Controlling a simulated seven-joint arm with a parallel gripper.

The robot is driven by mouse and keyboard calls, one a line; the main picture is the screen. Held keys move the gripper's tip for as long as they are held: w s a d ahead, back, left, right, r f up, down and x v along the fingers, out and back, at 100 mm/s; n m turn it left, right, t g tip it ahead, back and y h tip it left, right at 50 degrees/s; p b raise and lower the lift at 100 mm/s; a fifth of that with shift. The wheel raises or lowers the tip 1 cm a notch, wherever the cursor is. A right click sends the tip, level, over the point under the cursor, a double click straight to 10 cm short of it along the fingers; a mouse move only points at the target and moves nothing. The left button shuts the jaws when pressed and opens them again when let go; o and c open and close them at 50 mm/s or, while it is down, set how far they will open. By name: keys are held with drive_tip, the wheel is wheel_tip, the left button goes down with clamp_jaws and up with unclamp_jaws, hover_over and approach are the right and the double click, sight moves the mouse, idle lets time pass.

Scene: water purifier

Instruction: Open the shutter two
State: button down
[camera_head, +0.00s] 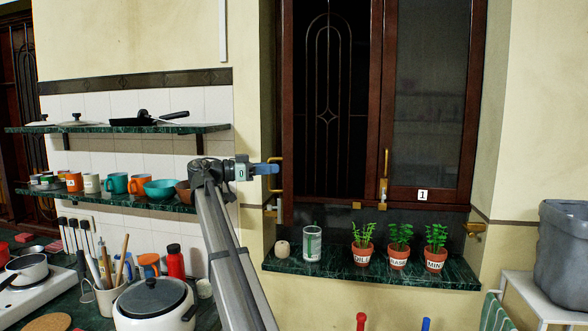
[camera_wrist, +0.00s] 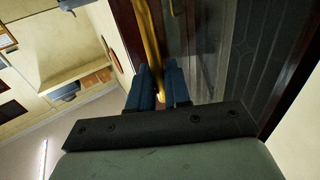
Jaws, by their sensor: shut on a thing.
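The left shutter (camera_head: 288,120) has a dark brown wooden frame and shows nearly edge-on, standing out from the window. No number is visible on it. A brass handle (camera_head: 274,181) is on its left side. My gripper (camera_head: 278,169), with blue fingers, is at this handle and shut on it. In the wrist view the brass handle (camera_wrist: 151,35) runs down between the two fingers (camera_wrist: 159,85). The other shutter (camera_head: 430,100), labelled 1, is closed at the right, with its own brass handle (camera_head: 384,178).
A dark grille (camera_head: 330,90) shows in the left window opening. Below, the green sill (camera_head: 345,276) holds a glass (camera_head: 312,244), a small beige pot (camera_head: 282,249) and several herb pots (camera_head: 398,257). Shelves with mugs and pans are at the left. A grey bin (camera_head: 562,250) stands at the right.

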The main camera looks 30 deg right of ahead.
drive_tip(key=w+a, duration=0.5)
drive_tip(key=a, duration=0.1)
drive_tip(key=shift+w, duration=0.2)
drive_tip(key=c, duration=1.3)
unclamp_jaws()
drive_tip(key=shift+a, duration=0.1)
drive_tip(key=v, duration=1.3)
drive_tip(key=shift+a, duration=0.35)
